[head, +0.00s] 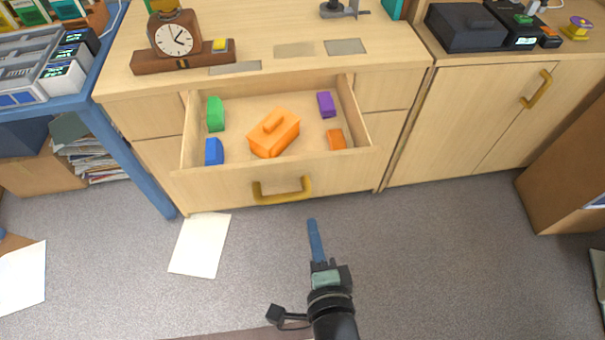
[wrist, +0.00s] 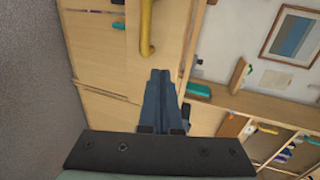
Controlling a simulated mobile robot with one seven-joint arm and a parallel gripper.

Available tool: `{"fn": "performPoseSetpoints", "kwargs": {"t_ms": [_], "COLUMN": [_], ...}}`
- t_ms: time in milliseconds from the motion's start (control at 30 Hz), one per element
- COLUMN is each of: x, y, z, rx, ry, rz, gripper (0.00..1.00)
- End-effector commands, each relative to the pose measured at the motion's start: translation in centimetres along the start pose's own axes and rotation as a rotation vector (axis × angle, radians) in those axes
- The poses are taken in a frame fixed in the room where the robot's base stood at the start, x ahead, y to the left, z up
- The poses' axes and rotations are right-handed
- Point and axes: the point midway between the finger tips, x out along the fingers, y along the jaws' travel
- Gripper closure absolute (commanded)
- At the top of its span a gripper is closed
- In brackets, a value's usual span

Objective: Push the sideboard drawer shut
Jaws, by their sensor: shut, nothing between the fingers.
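The sideboard drawer (head: 222,183) stands pulled out, with a yellow handle (head: 283,190) on its front. Inside lie an orange box-like object (head: 274,133), a green block (head: 215,114), a blue block (head: 214,152), a purple block (head: 326,105) and a small orange block (head: 337,139). My gripper (head: 313,222) is in front of the drawer, below and right of the handle in the head view, shut and empty. In the wrist view the shut blue fingers (wrist: 159,75) point toward the drawer front, near the yellow handle (wrist: 147,28). I see no contact with the drawer.
A clock (head: 174,36) stands on the sideboard top (head: 280,20). A cabinet (head: 440,130) adjoins on the right, and a blue table (head: 120,150) stands on the left. A paper sheet (head: 200,245) lies on the floor. A brown box (head: 565,170) stands at far right. Floor before the drawer is mostly clear.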

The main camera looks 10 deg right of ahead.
Motion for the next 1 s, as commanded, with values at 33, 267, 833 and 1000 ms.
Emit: {"fn": "performPoseSetpoints", "kwargs": {"t_ms": [33,267,833,1000], "x": [-0.2,2.0,11.6,13.1], "y": [0.3,0.5,-0.1,-0.5], "z": [-0.1,-0.1,-0.1,-0.1], "rx": [0.013,0.017,0.013,0.013], "ry": [0.002,0.003,0.002,0.001], "rz": [0.009,0.008,0.007,0.009], "gripper": [1.0,1.0,1.0,1.0]}}
